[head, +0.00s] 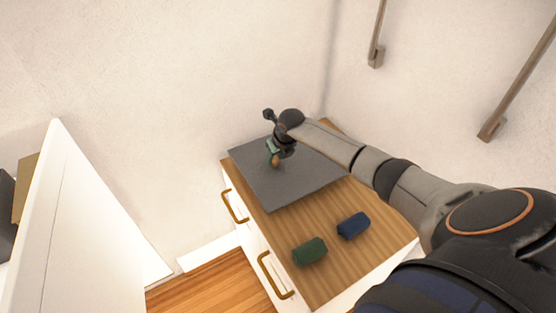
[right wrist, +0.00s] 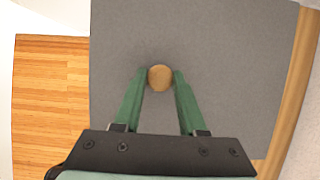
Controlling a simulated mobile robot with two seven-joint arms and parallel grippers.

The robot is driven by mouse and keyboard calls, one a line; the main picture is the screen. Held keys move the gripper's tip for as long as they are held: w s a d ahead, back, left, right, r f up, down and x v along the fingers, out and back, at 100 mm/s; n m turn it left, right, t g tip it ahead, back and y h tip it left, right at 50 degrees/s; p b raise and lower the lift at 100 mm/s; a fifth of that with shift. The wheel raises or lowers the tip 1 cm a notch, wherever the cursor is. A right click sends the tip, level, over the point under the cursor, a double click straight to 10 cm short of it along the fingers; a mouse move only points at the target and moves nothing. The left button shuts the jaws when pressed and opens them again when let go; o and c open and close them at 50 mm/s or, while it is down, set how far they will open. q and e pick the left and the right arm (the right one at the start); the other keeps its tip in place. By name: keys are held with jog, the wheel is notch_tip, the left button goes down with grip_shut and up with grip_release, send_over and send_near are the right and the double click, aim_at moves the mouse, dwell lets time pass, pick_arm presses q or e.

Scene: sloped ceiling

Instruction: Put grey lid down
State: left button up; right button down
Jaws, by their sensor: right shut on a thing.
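The grey lid (head: 312,170) is a flat square plate with a small round wooden knob (right wrist: 160,78). It lies level over the far end of the wooden cabinet top (head: 335,277), its left corner near the drawer-side edge. I cannot tell whether it touches the top or hovers just above it. My right gripper (head: 273,157) is above the lid, its green fingers on both sides of the knob and shut on it. In the right wrist view the lid (right wrist: 235,70) fills most of the picture. My left gripper is not in view.
A green block (head: 309,251) and a blue block (head: 353,226) sit on the near part of the cabinet top. Brass drawer handles (head: 235,206) stick out on its left side. Walls stand behind, with wooden rails (head: 515,85) at right. A white panel (head: 85,225) stands at left.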

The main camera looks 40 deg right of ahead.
aim_at(290, 158)
jog(key=shift+d+f, duration=0.4)
jog(key=shift+f, duration=1.65)
jog(key=shift+c, duration=2.3)
grip_release()
jog(key=shift+r, duration=0.15)
